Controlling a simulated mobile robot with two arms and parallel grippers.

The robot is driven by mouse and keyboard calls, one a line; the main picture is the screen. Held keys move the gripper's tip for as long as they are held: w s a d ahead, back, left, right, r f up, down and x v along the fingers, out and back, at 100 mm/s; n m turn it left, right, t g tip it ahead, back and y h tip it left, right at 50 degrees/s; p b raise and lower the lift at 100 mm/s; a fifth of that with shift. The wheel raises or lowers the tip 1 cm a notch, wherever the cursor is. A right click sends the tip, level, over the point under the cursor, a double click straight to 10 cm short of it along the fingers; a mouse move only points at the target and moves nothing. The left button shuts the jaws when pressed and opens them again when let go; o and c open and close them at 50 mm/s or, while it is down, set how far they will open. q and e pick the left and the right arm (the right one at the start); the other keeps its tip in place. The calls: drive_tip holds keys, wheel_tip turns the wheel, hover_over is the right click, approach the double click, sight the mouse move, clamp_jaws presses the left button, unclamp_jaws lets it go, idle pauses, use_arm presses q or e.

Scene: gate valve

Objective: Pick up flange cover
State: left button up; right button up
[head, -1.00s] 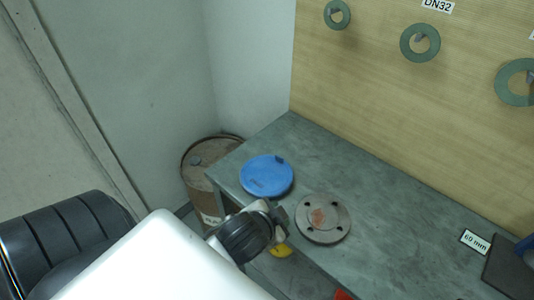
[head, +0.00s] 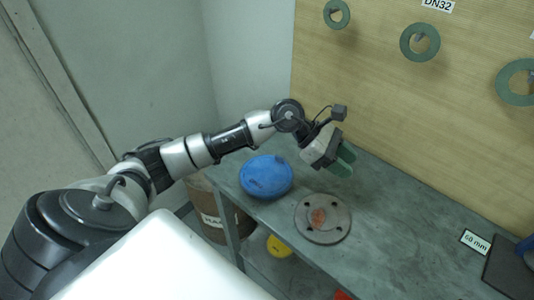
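A round blue cover (head: 265,176), which looks like the flange cover, lies flat on the grey-green workbench (head: 400,232) near its left end. A grey metal flange disc (head: 323,219) with bolt holes and a rusty centre lies to its right, close to the front edge. My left gripper (head: 347,161) has green fingers and is above the bench, to the right of the blue cover and behind the metal disc. The fingers look apart with nothing between them. It touches neither disc. My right gripper does not show.
Green ring gaskets (head: 420,42) hang on the wooden board (head: 380,90) behind the bench. A rusty drum (head: 205,205) stands at the bench's left end. A yellow object (head: 279,246) is below the bench top. A "60 mm" label (head: 474,241) and dark mat (head: 510,270) lie right.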

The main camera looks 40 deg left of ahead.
use_arm(q)
drive_tip(key=w+a+f+m+g+y, duration=0.2)
drive_tip(key=a+y, duration=0.4)
drive_tip(key=a, duration=0.4)
drive_tip(key=y, duration=0.4)
approach(279, 156)
drive_tip(key=f, duration=0.1)
drive_tip(key=f+p, duration=0.1)
drive_tip(key=f, duration=0.1)
drive_tip(key=shift+w+d+f+m+g, duration=0.2)
drive_tip(key=shift+d+f+m+g, duration=0.1)
drive_tip(key=shift+d+m+g, duration=0.1)
drive_tip(key=shift+d+f+p, duration=0.15)
drive_tip(key=shift+f+p, duration=0.45)
drive_tip(key=shift+p, duration=0.05)
wheel_tip(279, 156, down, 4)
drive_tip(key=shift+w+d+r+p, duration=0.1)
drive_tip(key=shift+d+r+p, duration=0.1)
drive_tip(key=shift+p, duration=0.65)
drive_tip(key=shift+f, duration=0.4)
drive_tip(key=shift+c, duration=0.3)
clamp_jaws()
